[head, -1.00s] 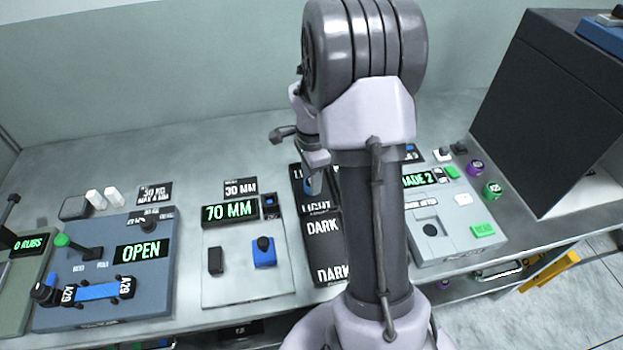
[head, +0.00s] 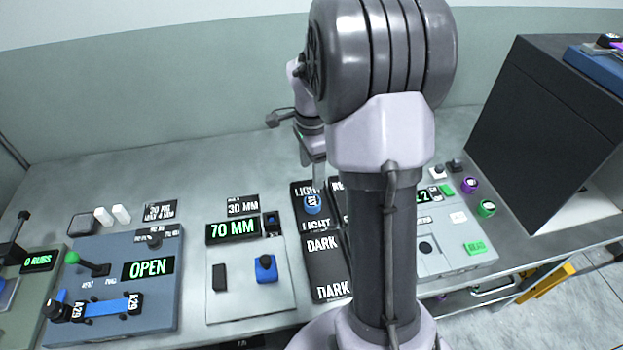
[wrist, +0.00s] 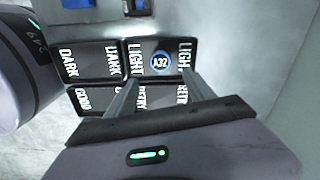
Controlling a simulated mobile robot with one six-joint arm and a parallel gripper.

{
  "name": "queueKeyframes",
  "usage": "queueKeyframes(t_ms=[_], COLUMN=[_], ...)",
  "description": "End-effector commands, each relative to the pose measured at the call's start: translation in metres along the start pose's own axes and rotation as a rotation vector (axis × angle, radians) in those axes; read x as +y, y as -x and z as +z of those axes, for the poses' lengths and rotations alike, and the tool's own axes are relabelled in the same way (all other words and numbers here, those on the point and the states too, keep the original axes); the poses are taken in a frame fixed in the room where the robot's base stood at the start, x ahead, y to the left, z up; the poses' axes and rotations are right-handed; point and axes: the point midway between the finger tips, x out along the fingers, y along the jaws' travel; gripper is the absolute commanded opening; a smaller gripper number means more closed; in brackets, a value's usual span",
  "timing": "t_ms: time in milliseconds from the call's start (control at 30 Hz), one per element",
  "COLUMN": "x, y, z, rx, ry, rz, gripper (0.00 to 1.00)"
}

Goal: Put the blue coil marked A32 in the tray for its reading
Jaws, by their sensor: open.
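The blue coil marked A32 (head: 312,204) lies flat in the black tray marked LIGHT (head: 300,189). In the wrist view the coil (wrist: 160,62) shows its A32 label face up, between the two LIGHT words of the tray (wrist: 135,62). My gripper (head: 314,182) is just above the coil, fingers pointing down. In the wrist view my gripper (wrist: 163,80) is open, with its fingers apart and nothing held between them. The DARK tray (head: 325,268) is beside the LIGHT tray, nearer the front, and is empty.
The GOOD tray (wrist: 85,98) and RETRY tray (wrist: 180,97) adjoin these trays. A panel reading 70 MM (head: 232,230) stands left. A station with a blue A29 strip (head: 105,307) is farther left. A large dark box (head: 540,120) stands right, with purple (head: 470,185) and green (head: 486,208) coils before it.

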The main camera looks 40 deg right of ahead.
Motion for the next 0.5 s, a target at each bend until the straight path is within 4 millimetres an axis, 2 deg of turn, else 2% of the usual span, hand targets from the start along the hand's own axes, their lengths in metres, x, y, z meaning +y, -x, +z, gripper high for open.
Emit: queueKeyframes(t_ms=[33, 167, 267, 367, 400, 467, 500], x=[0.000, 0.000, 0.007, 0.038, 0.060, 0.097, 0.121], y=[0.007, 0.011, 0.031, 0.082, 0.103, 0.126, 0.138], z=[0.000, 0.001, 0.018, 0.068, 0.092, 0.124, 0.142], rx=[-0.001, -0.001, -0.003, -0.007, -0.005, 0.001, 0.009], ry=[0.000, 0.001, 0.080, 0.338, 0.478, 0.687, 0.820], rz=[0.000, 0.000, -0.034, -0.138, -0.192, -0.274, -0.330], gripper=[0.62, 0.62, 0.62, 0.62, 0.62, 0.62, 0.62])
